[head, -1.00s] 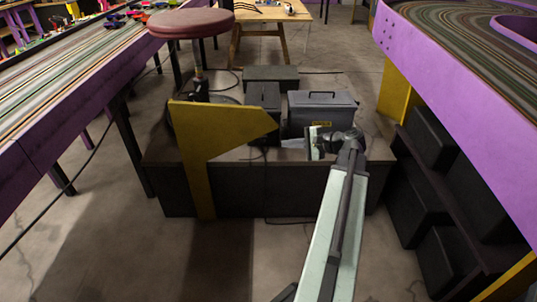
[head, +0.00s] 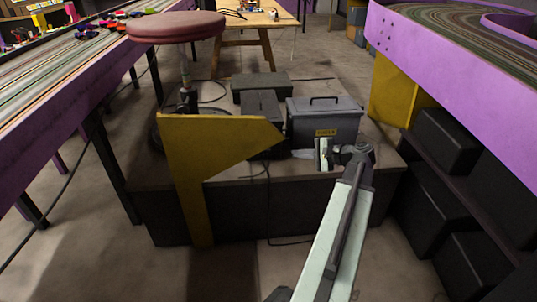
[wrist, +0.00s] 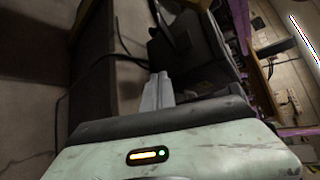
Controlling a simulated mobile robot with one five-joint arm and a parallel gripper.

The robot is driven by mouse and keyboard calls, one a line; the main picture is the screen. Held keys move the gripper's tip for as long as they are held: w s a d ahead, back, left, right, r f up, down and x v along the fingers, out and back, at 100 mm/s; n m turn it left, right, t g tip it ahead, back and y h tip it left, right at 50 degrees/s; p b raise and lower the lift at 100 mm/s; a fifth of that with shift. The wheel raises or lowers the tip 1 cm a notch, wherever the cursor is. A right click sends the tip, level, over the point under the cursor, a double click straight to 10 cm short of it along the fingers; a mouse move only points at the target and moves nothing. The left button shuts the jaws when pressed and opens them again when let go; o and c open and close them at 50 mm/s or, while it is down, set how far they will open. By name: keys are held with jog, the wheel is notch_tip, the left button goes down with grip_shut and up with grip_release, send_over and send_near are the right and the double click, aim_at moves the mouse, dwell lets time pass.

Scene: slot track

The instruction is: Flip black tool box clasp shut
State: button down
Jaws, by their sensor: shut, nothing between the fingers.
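A dark grey-black tool box (head: 342,118) with a black top handle and a small yellow patch on its front stands on a low dark platform in the head view. Its clasp cannot be made out; the yellow patch (head: 326,132) sits low on the front face. My gripper (head: 304,154) is in front of the box's lower front, partly hidden by my wrist. In the wrist view my gripper's pale fingers (wrist: 160,80) are together and empty. A dark box-like shape (wrist: 200,45) lies beyond the fingertips; I cannot tell whether it is the tool box.
The low platform (head: 300,205) carries other dark cases (head: 262,108) left of and behind the tool box. A yellow bracket (head: 215,140) stands at left, below a red stool (head: 176,27). Purple-edged track tables (head: 440,50) flank both sides, with black boxes (head: 447,138) under the right one.

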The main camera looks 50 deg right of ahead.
jog(key=b+x, duration=0.4)
jog(key=x, duration=0.6)
jog(key=shift+s+a+f, duration=0.1)
jog(key=shift+a+f, duration=0.05)
jog(key=shift+s+a+r+p, duration=0.2)
jog(key=shift+a+r+p, duration=0.7)
jog(key=shift+a, duration=0.25)
jog(key=shift+s+a+r, duration=0.2)
jog(key=shift+a+r, duration=0.05)
jog(key=shift+a, duration=0.35)
jog(key=shift+p, duration=0.35)
